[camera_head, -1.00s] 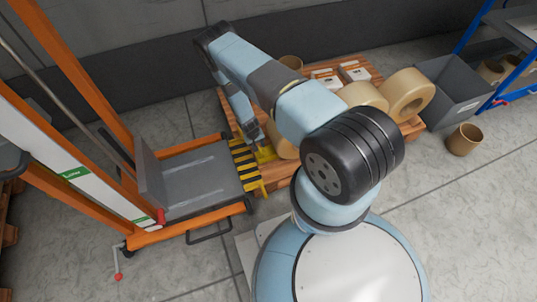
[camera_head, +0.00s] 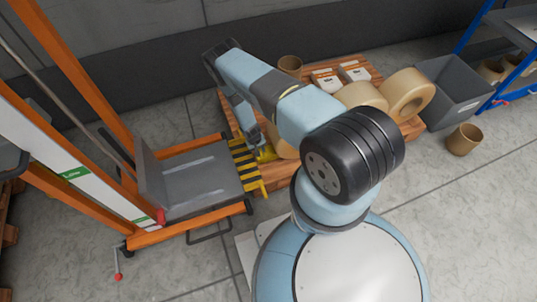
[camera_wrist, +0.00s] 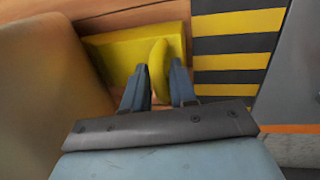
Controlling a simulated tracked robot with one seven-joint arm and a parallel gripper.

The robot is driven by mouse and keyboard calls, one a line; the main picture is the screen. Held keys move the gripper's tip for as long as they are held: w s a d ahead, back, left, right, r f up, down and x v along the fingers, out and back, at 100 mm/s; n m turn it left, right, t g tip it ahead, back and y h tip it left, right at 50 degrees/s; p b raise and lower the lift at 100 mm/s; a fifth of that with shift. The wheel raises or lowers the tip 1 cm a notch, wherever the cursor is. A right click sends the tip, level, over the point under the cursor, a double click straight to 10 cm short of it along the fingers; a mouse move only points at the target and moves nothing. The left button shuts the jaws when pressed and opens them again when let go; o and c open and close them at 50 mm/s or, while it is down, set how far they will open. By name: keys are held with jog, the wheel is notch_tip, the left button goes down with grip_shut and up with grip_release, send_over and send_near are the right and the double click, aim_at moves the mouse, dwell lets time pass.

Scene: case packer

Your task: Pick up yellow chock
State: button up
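The yellow chock (camera_wrist: 115,52) lies on the wooden pallet, beside a tan roll. A raised yellow fin (camera_wrist: 158,62) stands up from it. In the head view the chock (camera_head: 268,154) shows only in part, next to the striped plate edge. My gripper (camera_wrist: 160,82) points down at the chock in the wrist view. Its two fingers are apart, one on each side of the fin, with small gaps still visible. In the head view my gripper (camera_head: 257,148) is low beside the chock, and its fingertips are too small to read.
A lift with orange legs and a grey platform (camera_head: 200,172) stands left. Its black-yellow striped edge (camera_head: 243,163) adjoins the pallet (camera_head: 285,171). Tan rolls (camera_head: 408,95) and white boxes (camera_head: 355,71) sit on the pallet. A grey bin (camera_head: 455,90) stands right.

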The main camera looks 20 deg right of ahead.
grip_shut()
dwell(1.1)
